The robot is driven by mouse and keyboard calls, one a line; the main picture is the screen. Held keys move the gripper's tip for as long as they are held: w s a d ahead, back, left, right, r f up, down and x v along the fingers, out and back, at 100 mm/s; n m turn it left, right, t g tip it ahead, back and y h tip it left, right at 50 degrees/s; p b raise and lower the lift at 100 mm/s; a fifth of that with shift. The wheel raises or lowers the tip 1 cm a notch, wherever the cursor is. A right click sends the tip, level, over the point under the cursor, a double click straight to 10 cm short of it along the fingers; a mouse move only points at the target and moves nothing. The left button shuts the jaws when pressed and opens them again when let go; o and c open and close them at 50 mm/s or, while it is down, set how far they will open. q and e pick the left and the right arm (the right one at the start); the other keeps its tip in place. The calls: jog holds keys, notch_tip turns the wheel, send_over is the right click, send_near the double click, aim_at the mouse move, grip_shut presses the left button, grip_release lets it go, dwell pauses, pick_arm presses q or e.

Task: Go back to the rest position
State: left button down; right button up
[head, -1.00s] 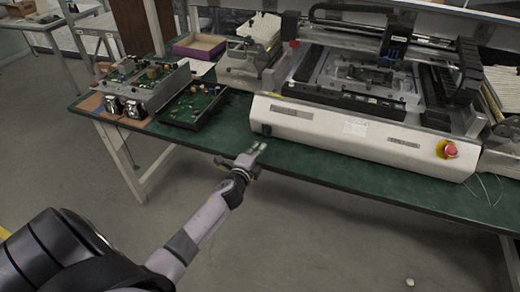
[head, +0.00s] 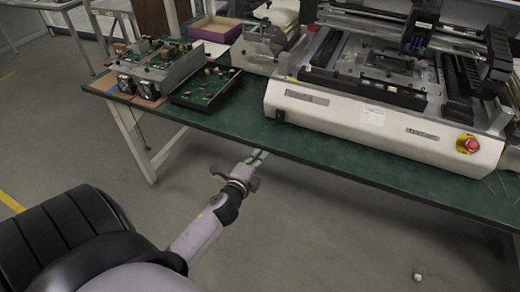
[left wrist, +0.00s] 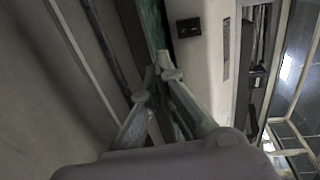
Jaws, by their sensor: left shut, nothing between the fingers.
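My left gripper (head: 257,157) is in front of the green table's near edge, just below the tabletop's front in the head view. Its fingers are together and hold nothing. In the left wrist view the same gripper (left wrist: 163,72) shows its two fingers meeting at the tips, with the table edge and the white machine beyond. My right gripper is not in view.
The green table (head: 340,165) carries a large white machine (head: 375,118) with a red button (head: 467,144). Circuit boards in trays (head: 205,88) and a purple box (head: 215,28) stand at the left. A small white object (head: 418,277) lies on the otherwise open floor.

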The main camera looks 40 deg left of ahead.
pick_arm(q)
jog(key=shift+f, duration=0.1)
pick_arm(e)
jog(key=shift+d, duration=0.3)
